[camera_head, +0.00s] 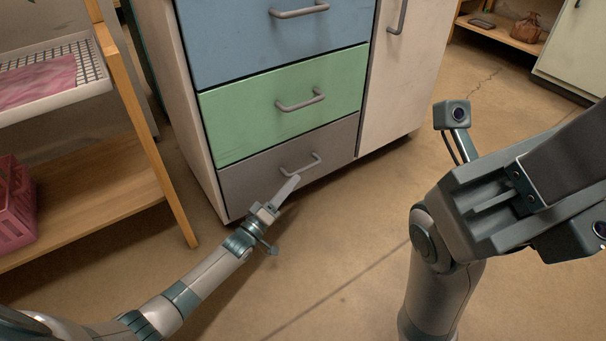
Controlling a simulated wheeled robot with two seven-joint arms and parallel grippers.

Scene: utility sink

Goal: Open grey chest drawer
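The grey drawer (250,182) is the lowest drawer of a chest. Its front sits flush with the chest, so it looks closed. It has a grey bar handle (301,168) in the middle of its front. My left gripper (291,185) reaches in from the lower left, in front of the grey drawer. Its finger points at the handle and its tip overlaps the area just below the bar. I cannot tell if it touches the handle. The fingers line up in this view, so their opening is hidden.
Above the grey drawer are a green drawer (245,115) and a blue drawer (235,40), both closed. A door (405,80) is to their right. A wooden shelf unit (110,200) with a pink basket (14,205) stands at the left. The floor (330,250) before the chest is clear.

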